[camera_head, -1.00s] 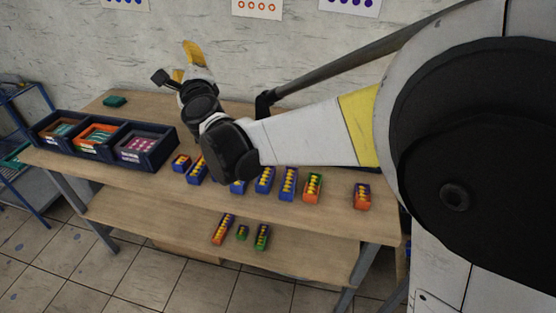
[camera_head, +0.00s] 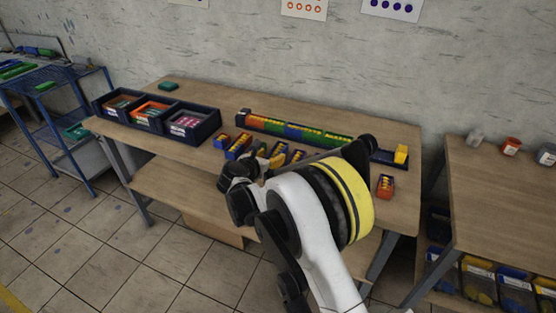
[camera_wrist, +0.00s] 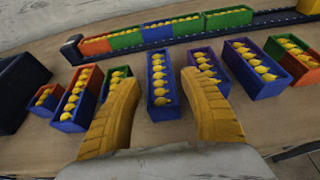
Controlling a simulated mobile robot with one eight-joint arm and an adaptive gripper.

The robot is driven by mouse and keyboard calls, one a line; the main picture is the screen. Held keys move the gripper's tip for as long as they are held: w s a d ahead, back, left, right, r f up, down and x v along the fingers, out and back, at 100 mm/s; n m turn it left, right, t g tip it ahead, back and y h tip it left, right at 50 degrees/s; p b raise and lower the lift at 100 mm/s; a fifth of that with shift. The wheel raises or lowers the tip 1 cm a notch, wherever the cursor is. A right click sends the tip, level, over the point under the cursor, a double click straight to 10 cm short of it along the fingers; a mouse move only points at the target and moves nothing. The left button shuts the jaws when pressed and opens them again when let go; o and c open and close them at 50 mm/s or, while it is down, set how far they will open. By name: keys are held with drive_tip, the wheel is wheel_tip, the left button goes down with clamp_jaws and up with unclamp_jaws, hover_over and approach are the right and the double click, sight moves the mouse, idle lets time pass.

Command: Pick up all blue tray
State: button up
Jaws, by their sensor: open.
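In the wrist view, my gripper (camera_wrist: 159,78) is open, its two yellow fingers on either side of a blue tray (camera_wrist: 159,99) filled with yellow balls. I cannot tell whether the fingers touch it. Left of the fingers are an orange-and-blue tray (camera_wrist: 69,114) and a smaller one (camera_wrist: 40,108). My arm hides much of the row there.
A dark rail holding joined coloured trays (camera_head: 290,132) runs along the back of the table (camera_head: 195,92). Dark bins (camera_head: 190,134) stand at the left. A second table (camera_head: 500,190) is further right.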

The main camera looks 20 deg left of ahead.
sight(276, 152)
drive_tip(key=b+x, duration=0.2)
drive_tip(key=x, duration=0.3)
drive_tip(key=shift+w+f+b, duration=0.2)
drive_tip(key=shift+w+b, duration=0.1)
drive_tip(key=shift+s+r, duration=0.1)
drive_tip(key=c, duration=1)
